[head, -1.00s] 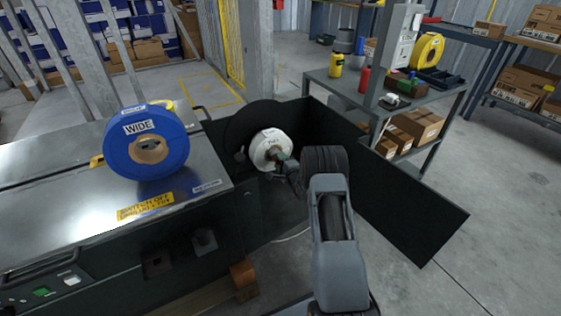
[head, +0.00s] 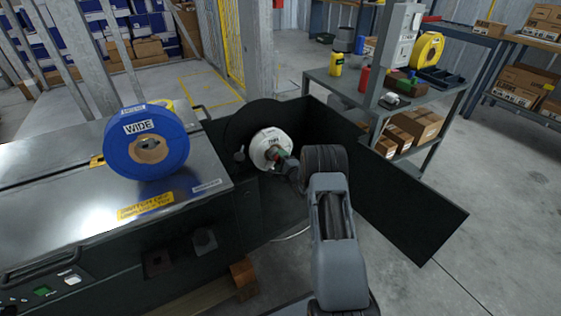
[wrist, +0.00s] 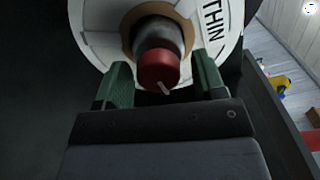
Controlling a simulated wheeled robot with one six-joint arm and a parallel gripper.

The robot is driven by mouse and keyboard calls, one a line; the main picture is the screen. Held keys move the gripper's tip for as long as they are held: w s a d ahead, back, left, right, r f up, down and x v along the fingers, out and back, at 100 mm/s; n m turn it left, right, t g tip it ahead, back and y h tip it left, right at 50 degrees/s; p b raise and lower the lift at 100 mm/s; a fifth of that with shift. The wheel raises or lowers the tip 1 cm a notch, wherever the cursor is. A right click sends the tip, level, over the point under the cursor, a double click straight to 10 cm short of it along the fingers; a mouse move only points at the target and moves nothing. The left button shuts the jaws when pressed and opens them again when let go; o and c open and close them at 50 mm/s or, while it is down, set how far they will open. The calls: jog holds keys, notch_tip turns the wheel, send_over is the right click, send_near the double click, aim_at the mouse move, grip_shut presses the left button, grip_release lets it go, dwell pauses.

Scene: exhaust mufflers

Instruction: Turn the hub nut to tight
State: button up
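The hub nut (wrist: 157,68) is a red cap with a small pale mark on its lower front edge, at the end of a grey hub. The hub stands out of the centre of a white reel (wrist: 90,20) labelled THIN. In the head view this reel (head: 264,150) sits inside the open dark housing. My gripper (wrist: 163,80) is open, with one green finger on each side of the nut and a visible gap at both sides.
A blue reel (head: 122,160) labelled WIDE stands on the metal machine top (head: 70,205) at left. The open dark door panel (head: 415,205) runs beside my arm at right. A grey shelf (head: 440,108) with bottles and boxes stands behind it.

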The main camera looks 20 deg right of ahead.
jog(key=shift+o, duration=0.3)
jog(key=shift+s, duration=0.15)
jog(key=s+d+p, duration=0.1)
jog(key=s+p, duration=0.2)
jog(key=s, duration=1)
jog(key=shift+s+d+p, duration=0.25)
jog(key=shift+d+p, duration=0.05)
jog(key=shift+p, duration=0.1)
